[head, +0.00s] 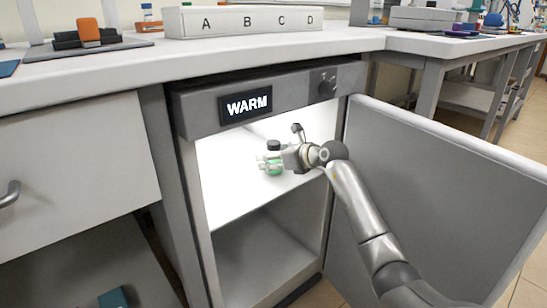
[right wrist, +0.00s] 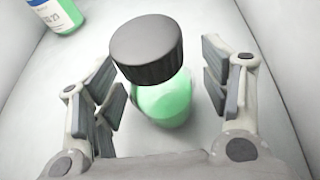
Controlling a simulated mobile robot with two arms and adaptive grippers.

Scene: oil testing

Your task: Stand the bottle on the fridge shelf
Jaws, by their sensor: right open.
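A bottle with a black cap and green liquid (head: 274,168) stands upright on the lit fridge shelf (head: 235,195). In the right wrist view the same bottle (right wrist: 163,100) is between the open fingers of my right gripper (right wrist: 160,92), with a gap visible on each side. In the head view my right gripper (head: 280,158) reaches into the fridge and partly covers the bottle. A second bottle with green liquid and a white and blue label (right wrist: 57,14) shows at the top left of the right wrist view. My left gripper is not in view.
The fridge (head: 195,112) shows WARM on its display (head: 246,105). Its door (head: 450,190) is open to the right, beside my right arm. The lower compartment (head: 262,255) looks empty. The counter (head: 120,72) above holds a block marked A to D (head: 245,21).

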